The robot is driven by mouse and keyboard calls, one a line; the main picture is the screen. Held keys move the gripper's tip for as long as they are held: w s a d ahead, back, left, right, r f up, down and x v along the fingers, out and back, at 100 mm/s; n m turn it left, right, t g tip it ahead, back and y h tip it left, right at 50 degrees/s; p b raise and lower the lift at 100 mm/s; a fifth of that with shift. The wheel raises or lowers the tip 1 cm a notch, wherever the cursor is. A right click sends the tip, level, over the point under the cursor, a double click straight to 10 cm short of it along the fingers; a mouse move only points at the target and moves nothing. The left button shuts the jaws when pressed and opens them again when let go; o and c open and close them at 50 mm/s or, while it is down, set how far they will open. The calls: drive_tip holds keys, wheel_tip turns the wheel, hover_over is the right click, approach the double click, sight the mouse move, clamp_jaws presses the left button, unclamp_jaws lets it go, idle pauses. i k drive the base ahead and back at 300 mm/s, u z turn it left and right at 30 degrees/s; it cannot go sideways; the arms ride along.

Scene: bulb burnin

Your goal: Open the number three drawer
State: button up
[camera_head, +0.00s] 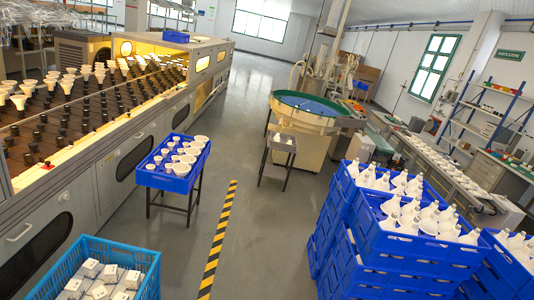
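My gripper does not show in the camera_head view. No drawer with a readable number three shows. The long grey machine (108,172) on the left has front panels with dark rounded windows. A pale handle (19,232) sits on its nearest panel at the lower left. I cannot tell whether these panels are drawers. A grey workbench (489,172) stands at the right edge, partly cut off, and I cannot make out drawers on it.
A blue tray (168,183) of bulbs stands on a dark stand. Stacked blue crates (385,252) fill the lower right. A light-blue crate (147,279) of small boxes is at the lower left. Grey floor (265,225) with a yellow-black stripe (218,240) lies clear between them.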

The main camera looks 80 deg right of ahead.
sight(486, 186)
drive_tip(key=z, duration=1.05)
drive_tip(key=i, duration=0.1)
drive_tip(key=z, duration=3)
drive_tip(key=k, duration=0.85)
drive_tip(key=z, duration=0.2)
drive_tip(key=i, duration=0.85)
